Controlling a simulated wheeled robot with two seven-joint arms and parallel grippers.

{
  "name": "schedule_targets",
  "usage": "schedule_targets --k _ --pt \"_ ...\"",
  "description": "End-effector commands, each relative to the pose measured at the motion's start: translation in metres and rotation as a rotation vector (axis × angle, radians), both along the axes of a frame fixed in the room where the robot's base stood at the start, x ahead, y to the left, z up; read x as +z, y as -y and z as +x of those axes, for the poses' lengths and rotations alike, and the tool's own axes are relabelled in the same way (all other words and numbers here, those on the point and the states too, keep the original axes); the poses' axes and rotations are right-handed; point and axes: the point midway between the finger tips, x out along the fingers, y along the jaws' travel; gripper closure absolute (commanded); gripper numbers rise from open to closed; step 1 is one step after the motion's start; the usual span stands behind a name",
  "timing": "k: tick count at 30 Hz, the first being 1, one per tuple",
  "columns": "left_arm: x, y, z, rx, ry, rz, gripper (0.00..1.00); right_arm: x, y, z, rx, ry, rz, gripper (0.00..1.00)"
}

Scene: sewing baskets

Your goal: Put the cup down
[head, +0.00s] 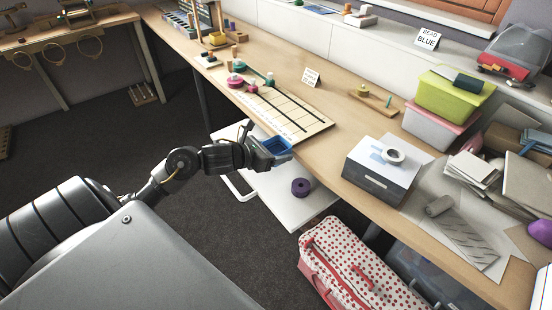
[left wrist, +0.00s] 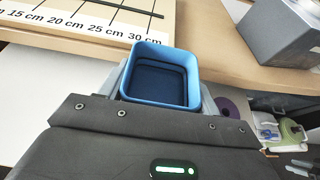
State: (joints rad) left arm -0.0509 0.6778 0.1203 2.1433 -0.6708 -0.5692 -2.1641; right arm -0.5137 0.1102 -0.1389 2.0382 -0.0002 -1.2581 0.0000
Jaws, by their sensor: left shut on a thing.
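A blue square cup (head: 276,146) is in my left gripper (head: 270,152), which is shut on it. In the left wrist view the cup (left wrist: 160,76) is upright between the fingers, and its inside looks empty. In the head view the cup is near the table's front edge, above or beside an open white drawer or shelf (head: 285,205). I cannot tell whether its base touches anything. My right gripper is not in view.
The wooden table (head: 330,120) holds a measuring board (head: 285,115), a grey box (head: 380,175) with a tape roll, and stacked bins (head: 450,95). A purple roll (head: 300,187) lies on the white surface below. A red-dotted basket (head: 350,265) stands in front.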

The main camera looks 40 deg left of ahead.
Motion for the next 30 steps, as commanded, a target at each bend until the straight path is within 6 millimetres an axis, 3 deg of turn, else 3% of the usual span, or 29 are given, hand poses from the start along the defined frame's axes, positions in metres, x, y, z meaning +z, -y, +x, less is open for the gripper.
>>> schedule_targets --k 8,19,26,27,30 --pt "-0.034 -0.002 0.003 0.001 -0.002 -0.002 0.58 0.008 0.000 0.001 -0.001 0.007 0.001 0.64" --pt "-0.037 -0.002 0.003 0.000 0.000 0.001 0.58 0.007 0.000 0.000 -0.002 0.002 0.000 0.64" --pt "-0.039 -0.002 0.003 0.000 0.000 0.001 0.58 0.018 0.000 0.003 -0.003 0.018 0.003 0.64" --pt "-0.039 -0.002 0.003 0.000 0.000 0.001 0.35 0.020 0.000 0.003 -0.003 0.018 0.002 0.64" --pt "-0.039 -0.002 0.003 0.000 0.000 0.000 0.22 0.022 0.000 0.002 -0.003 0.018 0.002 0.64"
